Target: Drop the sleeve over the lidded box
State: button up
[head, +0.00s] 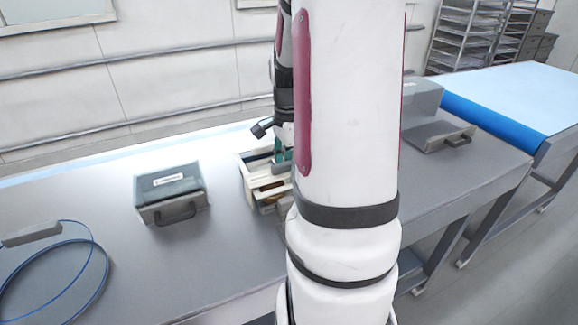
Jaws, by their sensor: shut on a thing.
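My gripper (283,158) is only partly in view beside my white arm, and its fingertips are mostly hidden. It is shut at a cream, open-framed piece (246,172), which appears to be the sleeve; the contact itself is hidden. Cream and brownish parts show low within and under this frame, and I cannot tell whether they belong to a box there. My arm covers its right side. A grey lidded box (172,184) with a pale label and a dark front handle stands on the table to the left, apart from the gripper.
The grey table (95,195) is bare around the left box. A blue cable coil (98,262) lies at the far left. Another grey case (421,98) and a flat grey piece with a handle (436,136) are at right, near a blue-edged conveyor (495,117).

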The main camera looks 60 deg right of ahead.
jog(key=o, duration=1.3)
jog(key=shift+s+f, duration=0.1)
jog(key=shift+f, duration=0.4)
jog(key=shift+c, duration=0.2)
jog(key=shift+r, duration=0.1)
jog(key=o, duration=0.6)
jog(key=shift+r, duration=0.1)
jog(key=shift+r, duration=0.2)
jog(key=shift+r+p, duration=1.7)
jog(key=shift+r, duration=1.65)
